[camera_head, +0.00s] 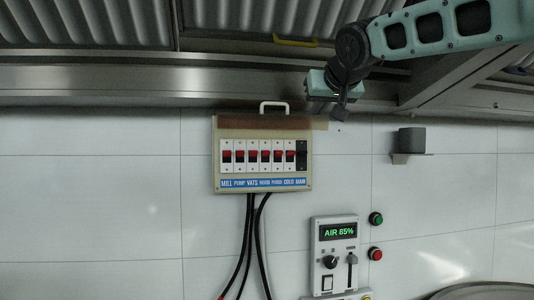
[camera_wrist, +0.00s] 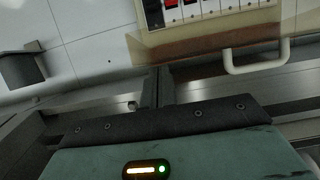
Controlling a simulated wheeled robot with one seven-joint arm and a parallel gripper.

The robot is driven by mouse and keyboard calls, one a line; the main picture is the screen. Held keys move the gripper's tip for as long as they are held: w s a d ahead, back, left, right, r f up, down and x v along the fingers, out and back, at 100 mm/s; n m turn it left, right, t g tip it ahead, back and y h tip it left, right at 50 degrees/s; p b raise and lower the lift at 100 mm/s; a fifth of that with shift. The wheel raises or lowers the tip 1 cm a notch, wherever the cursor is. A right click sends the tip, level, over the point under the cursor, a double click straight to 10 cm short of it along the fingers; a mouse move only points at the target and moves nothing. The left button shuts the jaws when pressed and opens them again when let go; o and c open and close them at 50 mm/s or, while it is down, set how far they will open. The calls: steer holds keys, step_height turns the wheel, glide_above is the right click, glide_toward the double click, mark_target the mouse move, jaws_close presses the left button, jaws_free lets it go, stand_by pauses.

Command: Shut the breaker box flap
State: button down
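The breaker box (camera_head: 262,185) is mounted on the tiled wall, with a row of red and black switches above a blue label strip. Its brownish see-through flap (camera_head: 265,122) is raised, sticking out from the top of the box above the switches. A white handle (camera_head: 274,104) is on the flap's outer edge. In the wrist view, the flap (camera_wrist: 215,42) and handle (camera_wrist: 257,66) show at the upper right. My gripper (camera_head: 340,114) is right of the handle, near the flap's right end, apart from the handle. Its dark fingers (camera_wrist: 158,88) look closed together with nothing between them.
A metal hood (camera_head: 100,80) with slatted filters runs above the box. A small grey block on a bracket (camera_head: 409,142) is on the wall to the right. Black cables (camera_head: 247,240) hang below the box, beside a control panel (camera_head: 335,250). The wall in between is clear.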

mark_target(320, 128)
steer(key=shift+f+b, duration=2.45)
steer(key=shift+f, duration=0.3)
steer(key=shift+r, duration=0.15)
steer(key=shift+s+d+b, duration=0.25)
steer(key=shift+s+b, duration=0.45)
steer(key=shift+s, duration=0.5)
steer(key=shift+s+d+b, duration=0.2)
steer(key=shift+s+b, duration=0.45)
steer(key=shift+s, duration=0.5)
steer(key=s+b, duration=0.1)
steer(key=s, duration=0.1)
steer(key=s+d+b, duration=0.1)
steer(key=s, duration=0.2)
